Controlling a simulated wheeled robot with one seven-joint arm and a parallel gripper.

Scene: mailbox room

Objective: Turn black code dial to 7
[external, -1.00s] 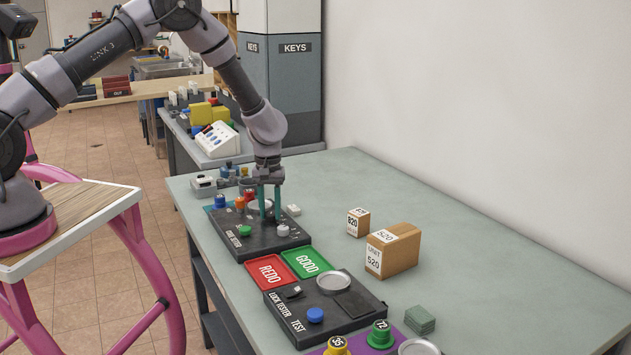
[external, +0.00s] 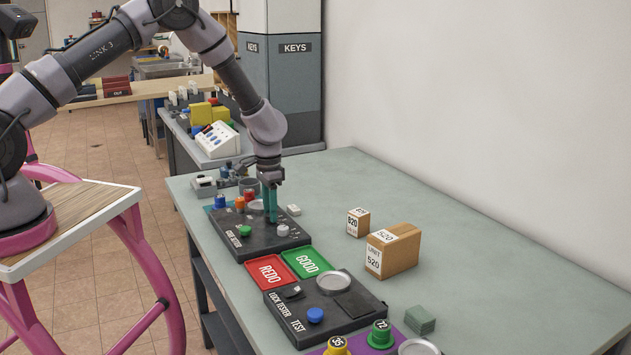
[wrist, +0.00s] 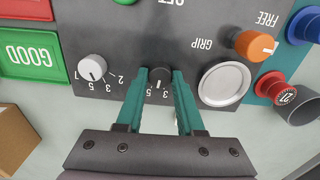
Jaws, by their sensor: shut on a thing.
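The black code dial (wrist: 159,80) sits on the dark panel (wrist: 110,40) in the wrist view, with a few printed numbers below it, such as 3 and 5; the rest are covered. My gripper (wrist: 160,84) has its teal fingers closed on the dial, one on each side. The dial's white pointer mark shows between the fingers, toward the 3 and 5 side. In the external view my gripper (external: 270,218) points straight down onto the panel, and its fingers hide the dial.
A white dial (wrist: 92,67) stands close beside my fingers. Red REDO (external: 270,270) and green GOOD (external: 306,263) trays and a cardboard box (external: 391,251) are nearby.

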